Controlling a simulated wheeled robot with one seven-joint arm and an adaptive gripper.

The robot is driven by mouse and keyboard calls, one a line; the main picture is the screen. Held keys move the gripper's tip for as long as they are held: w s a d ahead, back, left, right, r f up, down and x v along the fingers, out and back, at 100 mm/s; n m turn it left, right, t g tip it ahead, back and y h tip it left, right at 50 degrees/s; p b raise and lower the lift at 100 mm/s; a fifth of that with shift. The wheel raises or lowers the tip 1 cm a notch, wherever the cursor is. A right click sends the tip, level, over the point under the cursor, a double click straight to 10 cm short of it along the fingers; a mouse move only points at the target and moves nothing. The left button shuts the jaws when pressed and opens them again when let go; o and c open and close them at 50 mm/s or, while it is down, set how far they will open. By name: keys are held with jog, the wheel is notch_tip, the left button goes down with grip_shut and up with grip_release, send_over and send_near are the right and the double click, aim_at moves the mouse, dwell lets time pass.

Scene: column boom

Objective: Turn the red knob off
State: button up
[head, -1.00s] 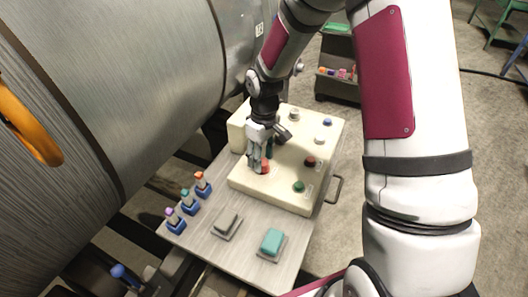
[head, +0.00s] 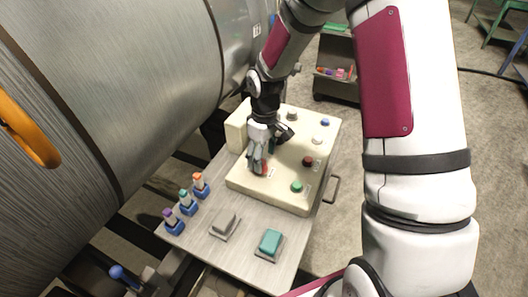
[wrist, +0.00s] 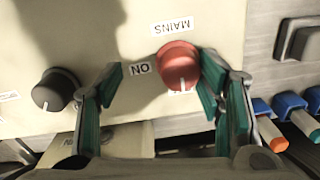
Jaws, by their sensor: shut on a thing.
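The red knob (wrist: 178,65) is on the cream panel (wrist: 60,30) in the wrist view, below a MAINS label (wrist: 172,26) and right of an ON label (wrist: 140,68). A pale mark shows at its lower edge, pointing down in the picture rather than at ON. In the head view my gripper (head: 257,166) points down at the panel's near left part and mostly hides the knob.
A black knob (wrist: 55,90) is left of the gripper in the wrist view. A dark red knob (head: 308,161) and green button (head: 297,187) share the panel. A large metal cylinder (head: 120,90) fills the left.

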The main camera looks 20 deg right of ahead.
jog(key=shift+w+d, duration=0.1)
jog(key=shift+d, duration=0.1)
jog(key=shift+r, duration=0.15)
jog(key=shift+w+r, duration=0.1)
jog(key=shift+r, duration=0.3)
notch_tip(320, 180, up, 11)
jog(key=w+d, duration=0.1)
dwell(0.4)
jog(key=s+r+m+t+h, duration=0.1)
jog(key=s+r+m+t, duration=0.2)
jog(key=s+r, duration=1.05)
jog(key=s+a+r+m+t, duration=0.1)
jog(key=s+r+m+t, duration=0.1)
jog(key=s, duration=1)
jog(key=shift+a+r+m+y, duration=0.3)
jog(key=shift+r+m, duration=0.25)
jog(key=shift+m, duration=0.35)
